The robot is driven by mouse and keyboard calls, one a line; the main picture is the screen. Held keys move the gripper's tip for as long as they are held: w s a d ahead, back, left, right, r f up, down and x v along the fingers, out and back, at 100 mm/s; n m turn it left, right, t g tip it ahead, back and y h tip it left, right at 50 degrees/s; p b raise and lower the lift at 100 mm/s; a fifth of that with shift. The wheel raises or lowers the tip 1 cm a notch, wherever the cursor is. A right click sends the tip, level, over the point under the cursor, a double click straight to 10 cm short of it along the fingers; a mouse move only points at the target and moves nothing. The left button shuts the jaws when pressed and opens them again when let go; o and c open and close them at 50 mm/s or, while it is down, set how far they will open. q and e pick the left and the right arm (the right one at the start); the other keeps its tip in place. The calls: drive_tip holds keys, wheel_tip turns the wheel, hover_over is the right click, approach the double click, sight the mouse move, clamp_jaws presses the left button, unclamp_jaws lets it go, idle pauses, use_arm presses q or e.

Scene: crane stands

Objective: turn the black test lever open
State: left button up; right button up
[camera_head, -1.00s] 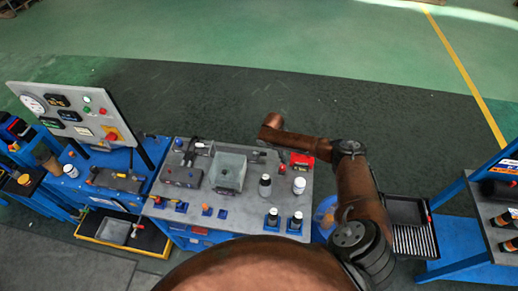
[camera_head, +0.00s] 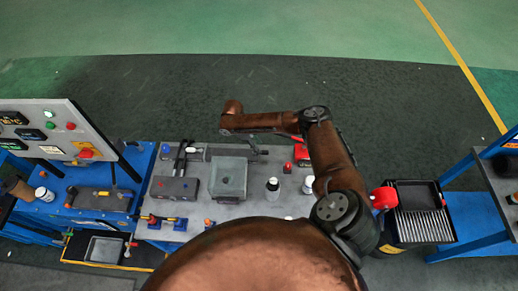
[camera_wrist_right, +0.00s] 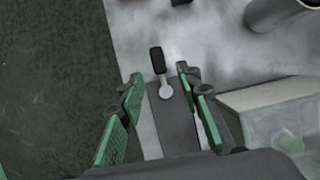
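The black test lever (camera_wrist_right: 158,60) shows in the right wrist view as a short black grip on a grey round pivot. It sits at the end of a dark grey bar (camera_wrist_right: 175,125) on the bench top and points along it, slightly tilted. My right gripper (camera_wrist_right: 159,72) is open with green pads, one finger on each side of the lever and bar. No contact with the lever is visible. In the head view my right arm reaches over the bench's far edge; its fingers and the lever are hard to make out there. My left gripper is not in view.
A clear-walled tank (camera_head: 228,178) stands close beside the bar; its edge also shows in the wrist view (camera_wrist_right: 270,95). Bottles (camera_head: 272,186) and a red item (camera_head: 301,153) stand to the right. A gauge panel (camera_head: 60,128) is at left. The floor beyond the bench is clear.

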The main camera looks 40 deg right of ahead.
drive_tip(key=x, duration=0.3)
drive_tip(key=shift+w+d+f, duration=0.1)
drive_tip(key=shift+f, duration=0.3)
drive_tip(key=shift+s+d+f, duration=0.15)
drive_tip(key=shift+s+f, duration=0.1)
drive_tip(key=shift+f, duration=0.05)
drive_tip(key=shift+w+f, duration=0.1)
drive_tip(key=shift+w, duration=0.05)
drive_tip(key=shift+c, duration=1)
drive_tip(key=c, duration=0.6)
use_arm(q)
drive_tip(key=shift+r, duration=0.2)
use_arm(e)
clamp_jaws()
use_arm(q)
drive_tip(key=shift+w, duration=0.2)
